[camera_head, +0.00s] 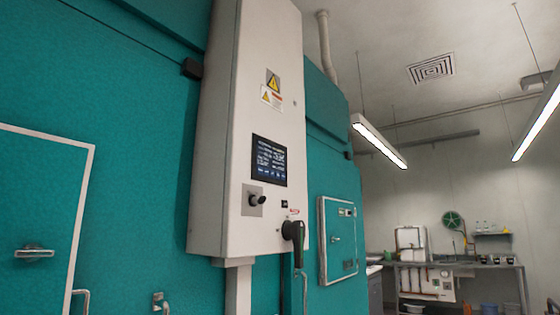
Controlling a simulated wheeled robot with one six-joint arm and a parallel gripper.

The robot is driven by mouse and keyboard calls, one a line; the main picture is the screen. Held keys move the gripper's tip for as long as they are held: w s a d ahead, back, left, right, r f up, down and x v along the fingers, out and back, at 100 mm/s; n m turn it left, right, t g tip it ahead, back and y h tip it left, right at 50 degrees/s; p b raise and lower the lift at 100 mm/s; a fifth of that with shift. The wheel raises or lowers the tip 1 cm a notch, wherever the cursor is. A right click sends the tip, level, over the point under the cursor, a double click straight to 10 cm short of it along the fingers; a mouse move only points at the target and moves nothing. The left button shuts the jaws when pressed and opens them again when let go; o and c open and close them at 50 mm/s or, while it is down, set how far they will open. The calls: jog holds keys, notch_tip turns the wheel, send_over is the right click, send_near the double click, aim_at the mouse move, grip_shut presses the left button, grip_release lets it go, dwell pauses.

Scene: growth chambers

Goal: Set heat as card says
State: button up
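A tall white control cabinet (222,150) stands in front of the teal chamber wall. It carries a dark screen (269,161) with rows of light text too small to read. Below the screen is a black knob (258,200) on a grey square plate. A larger black handle (294,231) sits lower right, with a small red-marked label (294,211) above it. I cannot pick out a card with a readable heat setting. My gripper is not in view.
A framed teal door (38,205) with a metal handle is at left. A smaller door panel (338,240) is right of the cabinet. A workbench (455,265) stands at the far right. Lamps (379,141) hang from the ceiling.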

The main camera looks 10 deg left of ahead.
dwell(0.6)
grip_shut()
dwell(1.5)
